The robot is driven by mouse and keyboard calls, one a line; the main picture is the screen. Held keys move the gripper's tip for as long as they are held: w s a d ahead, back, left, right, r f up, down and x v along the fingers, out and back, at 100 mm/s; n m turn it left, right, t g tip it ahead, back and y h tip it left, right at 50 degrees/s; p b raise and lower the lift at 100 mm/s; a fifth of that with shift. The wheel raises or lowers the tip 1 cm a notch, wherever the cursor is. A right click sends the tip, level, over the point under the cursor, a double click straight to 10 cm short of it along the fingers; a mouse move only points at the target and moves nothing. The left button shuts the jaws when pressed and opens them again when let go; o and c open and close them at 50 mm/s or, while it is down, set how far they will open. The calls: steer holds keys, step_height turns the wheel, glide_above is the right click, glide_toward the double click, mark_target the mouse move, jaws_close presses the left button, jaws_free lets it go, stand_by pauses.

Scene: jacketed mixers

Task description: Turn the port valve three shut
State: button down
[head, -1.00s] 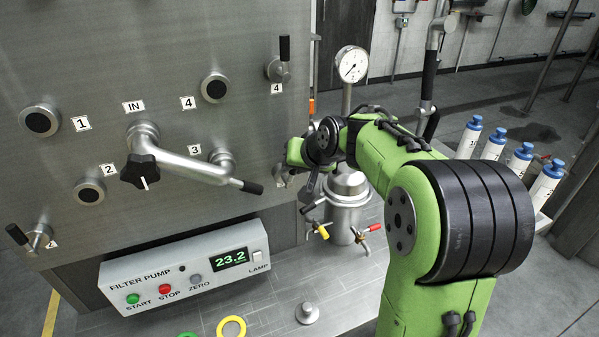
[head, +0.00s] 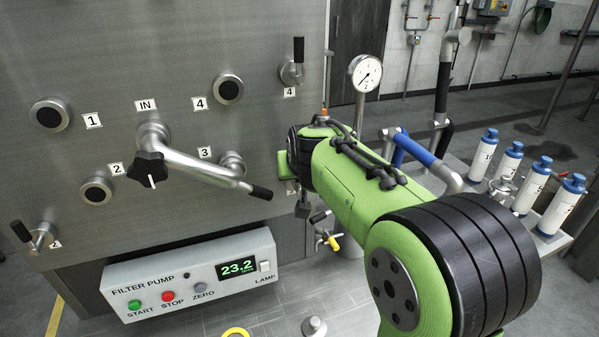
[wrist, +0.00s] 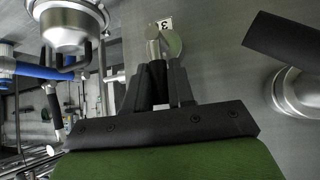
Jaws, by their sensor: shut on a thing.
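Port valve three (wrist: 163,45) shows in the wrist view as a small metal fitting on the steel panel, beside a white label with a 3 (wrist: 164,23). My gripper (wrist: 163,72) is right at it, its dark fingers close together on the valve's handle.
A swing pipe (head: 195,165) with a black grip (head: 259,192) reaches across the panel near port three (head: 232,163), close to my arm. The filter pump box (head: 190,275) is below. A gauge (head: 365,73) and blue-capped bottles (head: 510,158) stand right.

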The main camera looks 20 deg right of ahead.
steer(key=shift+f, duration=0.15)
steer(key=c, duration=1.1)
jaws_free()
steer(key=shift+o, duration=0.2)
steer(key=shift+s+a+r, duration=0.1)
steer(key=shift+s+r, duration=0.15)
steer(key=shift+r, duration=0.15)
steer(key=p+v, duration=0.2)
steer(key=v, duration=1.3)
steer(key=shift+a, duration=0.1)
